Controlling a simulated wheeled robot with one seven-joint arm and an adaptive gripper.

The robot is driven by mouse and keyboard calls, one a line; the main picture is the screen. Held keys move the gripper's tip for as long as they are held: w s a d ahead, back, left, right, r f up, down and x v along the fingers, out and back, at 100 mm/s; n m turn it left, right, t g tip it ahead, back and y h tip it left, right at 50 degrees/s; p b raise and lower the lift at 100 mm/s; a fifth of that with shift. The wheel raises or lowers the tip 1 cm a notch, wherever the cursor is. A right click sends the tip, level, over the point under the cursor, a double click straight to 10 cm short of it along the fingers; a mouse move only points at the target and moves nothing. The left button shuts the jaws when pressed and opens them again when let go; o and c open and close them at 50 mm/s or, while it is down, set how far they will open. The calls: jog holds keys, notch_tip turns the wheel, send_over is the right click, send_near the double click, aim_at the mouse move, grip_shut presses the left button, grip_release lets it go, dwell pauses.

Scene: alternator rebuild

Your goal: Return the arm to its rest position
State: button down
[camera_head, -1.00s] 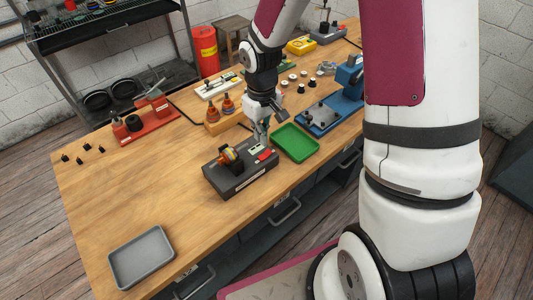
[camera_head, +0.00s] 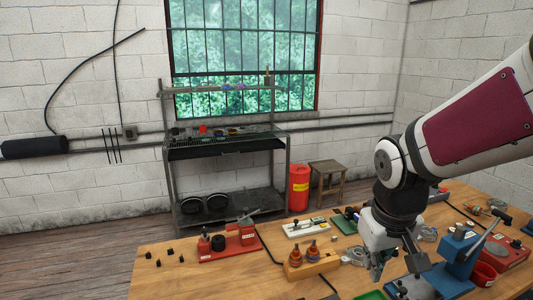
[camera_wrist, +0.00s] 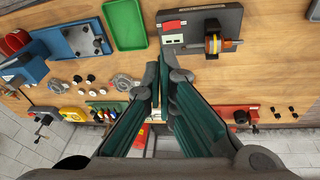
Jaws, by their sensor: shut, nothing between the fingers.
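My gripper shows at the right of the head view (camera_head: 377,272), over the workbench (camera_head: 215,278). In the wrist view its two dark green fingers come together at the tips (camera_wrist: 160,72), shut with nothing between them. My arm reaches in from the right edge of the head view, bent downward at the wrist. In the wrist view the fingertips point toward a dark fixture (camera_wrist: 200,22) holding a part with an orange and brass body (camera_wrist: 213,43). The gripper is apart from it. This fixture is out of the head view.
A green tray (camera_wrist: 125,24) lies beside the fixture. A blue press (camera_head: 455,262) stands right of my gripper. A wooden block with orange-brown parts (camera_head: 312,265) and a red stand (camera_head: 228,245) are to its left. A shelf (camera_head: 225,150), red bin (camera_head: 299,187) and stool (camera_head: 328,183) stand behind.

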jog(key=s+a+r+m+t+y, duration=0.1)
jog(key=s+r+t, duration=0.2)
jog(key=s+r, duration=0.5)
jog(key=s, duration=0.4)
jog(key=shift+s+r+m+b, duration=0.15)
jog(key=shift+r+m+b, duration=0.15)
jog(key=shift+m+b, duration=0.1)
